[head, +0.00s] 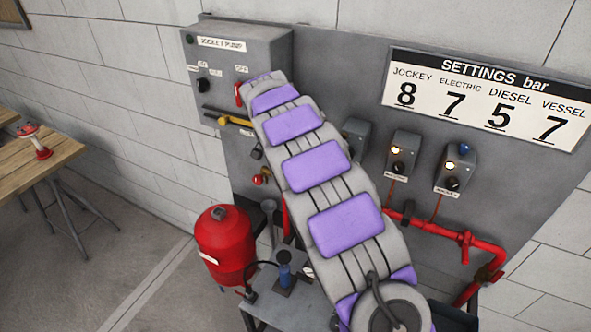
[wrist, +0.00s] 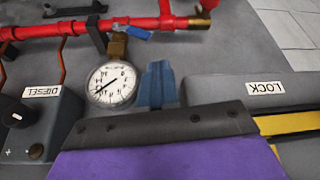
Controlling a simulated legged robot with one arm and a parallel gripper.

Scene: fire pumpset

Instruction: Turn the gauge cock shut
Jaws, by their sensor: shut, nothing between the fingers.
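In the wrist view, where labels appear upside down, a round white gauge (wrist: 112,83) hangs below a red pipe. A brass gauge cock (wrist: 117,46) sits between the pipe and the gauge. Its blue lever (wrist: 138,35) points right, roughly along the pipe. My gripper (wrist: 157,68) is shut and empty. Its blue-grey fingers show just right of the gauge and below the lever, with a visible gap to the lever. Whether the fingers are nearer to me than the gauge is hard to judge. In the head view my arm covers the gauge and cock area.
The red pipe (wrist: 70,29) crosses the panel. A DIESEL switch box (wrist: 40,120) is at lower left, and a LOCK-labelled grey box (wrist: 215,90) with a yellow bar (wrist: 290,123) at right. The head view shows a red vessel (head: 224,243) and a wooden table (head: 40,160).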

